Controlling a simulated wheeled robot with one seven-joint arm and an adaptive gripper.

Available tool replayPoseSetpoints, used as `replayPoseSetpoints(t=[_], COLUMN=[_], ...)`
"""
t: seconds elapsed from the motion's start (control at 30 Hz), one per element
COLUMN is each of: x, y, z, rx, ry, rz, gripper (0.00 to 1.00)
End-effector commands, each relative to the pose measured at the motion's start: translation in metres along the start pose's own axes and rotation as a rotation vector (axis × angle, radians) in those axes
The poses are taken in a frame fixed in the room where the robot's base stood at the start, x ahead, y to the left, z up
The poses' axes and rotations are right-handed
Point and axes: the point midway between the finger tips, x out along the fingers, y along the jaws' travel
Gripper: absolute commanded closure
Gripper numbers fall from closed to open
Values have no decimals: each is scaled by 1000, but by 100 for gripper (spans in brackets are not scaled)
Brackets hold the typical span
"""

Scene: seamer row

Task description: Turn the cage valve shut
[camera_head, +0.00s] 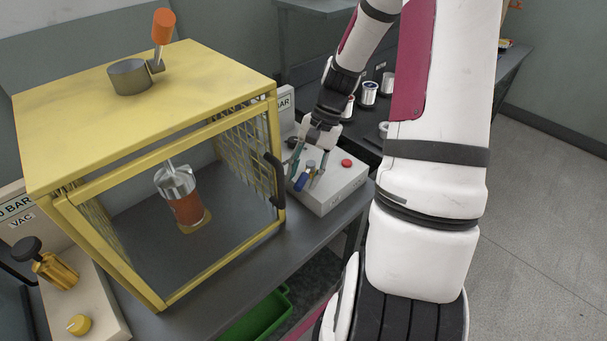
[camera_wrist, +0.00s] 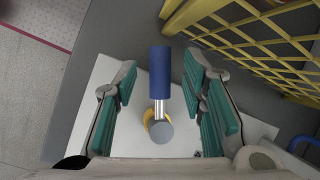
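A valve with a blue lever handle (camera_head: 300,182) and a round grey knob stands on a white box (camera_head: 341,190) right of the yellow cage. In the wrist view the blue handle (camera_wrist: 160,72) points up the picture from a metal stem, with a yellow ring (camera_wrist: 158,126) partly hidden beneath the grey knob. My gripper (camera_head: 305,168) is over the box. In the wrist view its teal-padded fingers (camera_wrist: 162,95) are open on either side of the handle, with gaps showing on both sides. I cannot tell whether the fingertips are at the handle's height.
The yellow cage (camera_head: 160,80) stands close left of my gripper; its mesh (camera_wrist: 265,40) shows at upper right in the wrist view. Its black door handle (camera_head: 275,180) faces the box. A red button (camera_head: 347,163) is on the box. An orange-handled lever (camera_head: 163,27) tops the cage.

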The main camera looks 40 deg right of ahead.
Motion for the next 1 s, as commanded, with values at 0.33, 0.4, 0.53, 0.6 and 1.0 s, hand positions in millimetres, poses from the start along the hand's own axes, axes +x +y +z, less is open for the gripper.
replayPoseSetpoints(t=[0.33, 0.4, 0.53, 0.6, 1.0], x=[5, 5, 4, 4, 3], y=[0, 0, 0, 0, 3], z=[0, 0, 0, 0, 0], rx=[0, 0, 0, 0, -47], ry=[1, 1, 1, 1, -9], rz=[0, 0, 0, 0, 20], gripper=[62, 73, 100, 100, 100])
